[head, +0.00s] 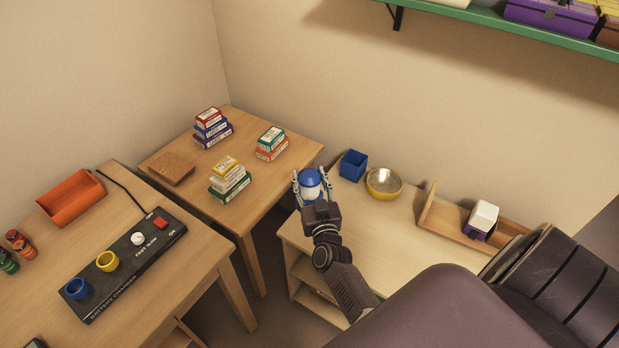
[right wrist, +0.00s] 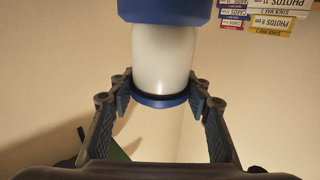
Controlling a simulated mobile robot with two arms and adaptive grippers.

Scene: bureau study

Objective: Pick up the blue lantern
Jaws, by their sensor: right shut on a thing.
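The blue lantern (head: 310,183) has a blue cap, a white body and a blue rim at its other end. My right gripper (head: 311,188) is shut on it, with one finger on each side. In the right wrist view the lantern (right wrist: 163,60) fills the upper middle, and the fingers of the right gripper (right wrist: 163,92) press on its white body near the blue rim. In the head view the lantern appears by the left end of the light shelf-table; I cannot tell how high it is held. My left gripper is not in view.
A wooden rack (head: 455,226) with a white and purple item is further right. Stacked boxes (head: 230,180) stand on the left table (head: 262,199). A charger panel (head: 125,265) is lower left.

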